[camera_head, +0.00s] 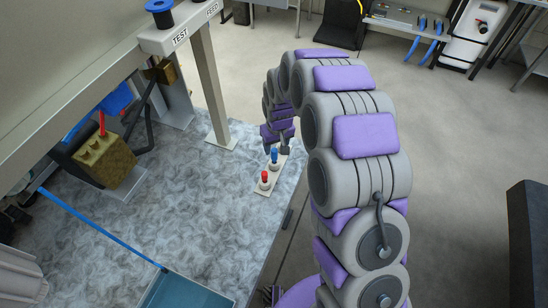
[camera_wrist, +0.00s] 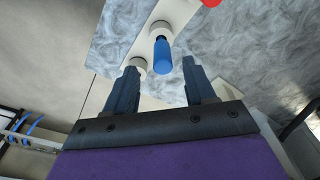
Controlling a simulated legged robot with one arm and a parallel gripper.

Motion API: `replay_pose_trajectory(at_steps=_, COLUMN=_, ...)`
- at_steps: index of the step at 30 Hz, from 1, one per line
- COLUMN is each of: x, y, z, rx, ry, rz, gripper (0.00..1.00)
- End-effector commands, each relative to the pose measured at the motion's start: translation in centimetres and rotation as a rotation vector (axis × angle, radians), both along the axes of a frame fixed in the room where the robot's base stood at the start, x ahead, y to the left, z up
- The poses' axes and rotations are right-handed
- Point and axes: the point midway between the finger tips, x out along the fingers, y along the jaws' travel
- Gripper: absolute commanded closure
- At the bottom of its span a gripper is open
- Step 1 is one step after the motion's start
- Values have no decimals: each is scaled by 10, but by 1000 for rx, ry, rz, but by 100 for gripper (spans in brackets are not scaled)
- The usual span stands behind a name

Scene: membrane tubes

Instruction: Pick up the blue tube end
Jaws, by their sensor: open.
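The blue tube end (camera_head: 275,155) stands in a pale holder strip (camera_head: 263,187) near the table's right edge. It also shows in the wrist view (camera_wrist: 162,57), just beyond and between my fingertips. My gripper (camera_head: 279,143) is above that end of the strip; in the wrist view (camera_wrist: 160,77) its two dark fingers are apart with nothing held between them. The red tube end (camera_head: 265,176) stands in the same strip, nearer the head camera; only a bit of it shows at the top of the wrist view (camera_wrist: 210,3).
The marbled table (camera_head: 200,215) has free room left of the strip. A post (camera_head: 209,90) under the TEST/FEED beam stands behind it. A brown block (camera_head: 105,160) is at the left. A blue tray (camera_head: 185,292) with a blue rod (camera_head: 105,231) is at the front.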

Motion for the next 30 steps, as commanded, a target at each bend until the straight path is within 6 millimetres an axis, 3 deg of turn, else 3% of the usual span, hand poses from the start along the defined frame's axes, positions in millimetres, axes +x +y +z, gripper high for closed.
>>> replay_pose_trajectory(at_steps=8, x=2, y=4, z=-22, rx=-2, ry=-1, rz=0, gripper=46)
replay_pose_trajectory(at_steps=16, x=4, y=7, z=-59, rx=-2, ry=2, rz=-1, gripper=46)
replay_pose_trajectory(at_steps=24, x=5, y=6, z=-63, rx=0, ry=0, rz=-1, gripper=46)
replay_pose_trajectory(at_steps=30, x=5, y=6, z=-63, rx=-1, ry=0, rz=-1, gripper=64)
